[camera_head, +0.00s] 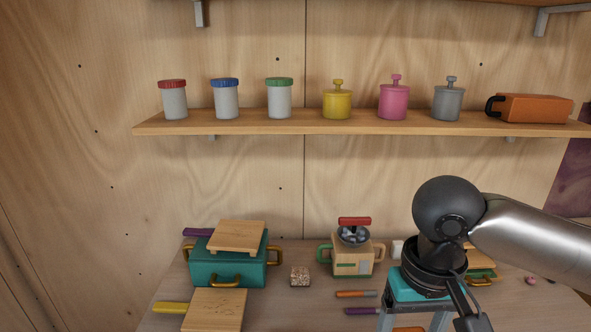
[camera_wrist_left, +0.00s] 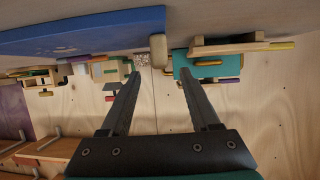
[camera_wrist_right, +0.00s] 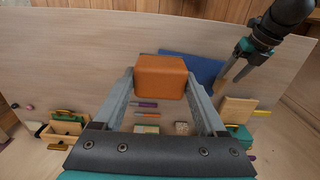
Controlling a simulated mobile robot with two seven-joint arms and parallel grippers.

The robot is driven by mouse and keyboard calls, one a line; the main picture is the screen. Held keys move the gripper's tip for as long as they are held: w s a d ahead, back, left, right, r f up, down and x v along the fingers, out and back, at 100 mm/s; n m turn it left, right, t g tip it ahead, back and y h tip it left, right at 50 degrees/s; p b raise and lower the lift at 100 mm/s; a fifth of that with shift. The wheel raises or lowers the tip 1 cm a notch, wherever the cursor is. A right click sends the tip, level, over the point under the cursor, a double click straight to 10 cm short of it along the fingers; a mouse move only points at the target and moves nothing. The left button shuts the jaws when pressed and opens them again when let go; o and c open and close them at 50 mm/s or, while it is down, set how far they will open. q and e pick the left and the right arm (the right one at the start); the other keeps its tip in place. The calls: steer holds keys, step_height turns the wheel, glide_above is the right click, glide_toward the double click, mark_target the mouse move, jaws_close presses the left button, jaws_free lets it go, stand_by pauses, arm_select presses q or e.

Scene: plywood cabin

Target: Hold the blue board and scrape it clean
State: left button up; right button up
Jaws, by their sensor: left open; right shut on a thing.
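The blue board (camera_wrist_left: 85,35) lies on the table at the upper left of the left wrist view, with a faint speckled patch. It also shows in the right wrist view (camera_wrist_right: 198,66), partly hidden behind an orange block (camera_wrist_right: 161,77). My right gripper (camera_wrist_right: 161,98) is shut on this block, above the table. In the head view the same gripper (camera_head: 412,318) points down, with only a sliver of orange between its fingers. My left gripper (camera_wrist_left: 162,68) is open and empty, its fingertips near a tan piece (camera_wrist_left: 158,49) at the board's edge. Whether they touch it is unclear.
A teal pot (camera_head: 222,270) with wooden boards, a speckled cube (camera_head: 300,276) and a beige canister (camera_head: 352,260) stand along the table's back. Marker-like sticks (camera_head: 356,294) lie in front. A shelf (camera_head: 300,122) with jars hangs above. Wide bare table (camera_wrist_right: 75,75) shows on the left.

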arm_select(q)
steer(key=b+x, duration=0.4)
steer(key=x, duration=0.3)
steer(key=shift+w+f, duration=0.25)
steer(key=shift+f, duration=0.05)
arm_select(e)
step_height(320, 180, down, 4)
steer(key=shift+f, duration=0.25)
arm_select(q)
steer(key=shift+b+x, duration=0.4)
steer(key=shift+x, duration=0.45)
arm_select(e)
steer(key=shift+f, duration=0.4)
arm_select(q)
steer(key=shift+r, duration=0.1)
jaws_close()
